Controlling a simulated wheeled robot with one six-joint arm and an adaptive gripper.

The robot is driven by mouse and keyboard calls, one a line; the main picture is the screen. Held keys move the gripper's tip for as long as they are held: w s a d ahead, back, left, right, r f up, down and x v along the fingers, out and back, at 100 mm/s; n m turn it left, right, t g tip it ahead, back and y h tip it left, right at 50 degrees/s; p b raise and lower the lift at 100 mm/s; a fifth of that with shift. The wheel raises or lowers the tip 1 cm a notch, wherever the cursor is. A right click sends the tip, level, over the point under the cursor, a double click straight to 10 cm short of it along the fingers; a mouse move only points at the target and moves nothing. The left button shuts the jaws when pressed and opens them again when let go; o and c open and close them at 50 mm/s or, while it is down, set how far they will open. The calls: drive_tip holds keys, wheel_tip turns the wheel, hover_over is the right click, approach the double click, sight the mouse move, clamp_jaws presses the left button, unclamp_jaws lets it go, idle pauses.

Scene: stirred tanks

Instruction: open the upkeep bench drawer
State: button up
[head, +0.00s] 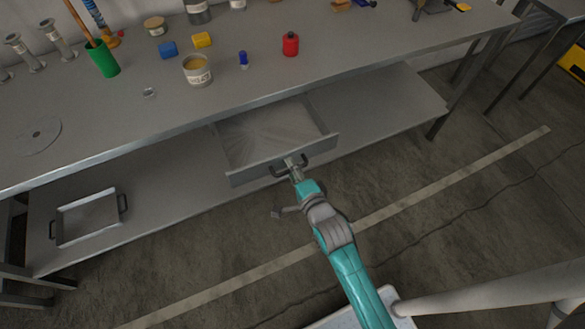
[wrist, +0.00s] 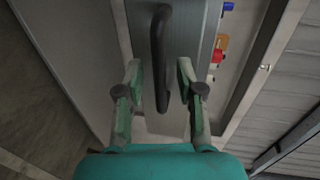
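The bench drawer (head: 262,138) is pulled out under the upkeep bench (head: 118,118), and its inside looks empty. A dark bar handle (head: 277,172) sits on the drawer's front panel (head: 247,175). My gripper (head: 291,164) is at the middle of this handle in the head view. In the wrist view the handle (wrist: 160,50) runs between the two fingers of my gripper (wrist: 160,78). The fingers are apart, with a visible gap to the handle on both sides. The finger ends partly cover the handle in the head view.
A tray (head: 66,237) with dark handles lies on the lower shelf at left. On the bench top stand a green cup (head: 103,60), an open tin (head: 197,72), a red canister (head: 290,45) and small blocks. The floor in front of the bench is clear.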

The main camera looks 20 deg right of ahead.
drive_tip(key=v, duration=1.2)
idle(0.4)
drive_tip(key=s+r+n, duration=0.3)
drive_tip(key=s+n, duration=0.6)
drive_tip(key=s, duration=0.3)
drive_tip(key=s+r+n, duration=0.3)
drive_tip(key=s+n, duration=0.6)
drive_tip(key=s, duration=0.4)
drive_tip(key=shift+g, duration=0.4)
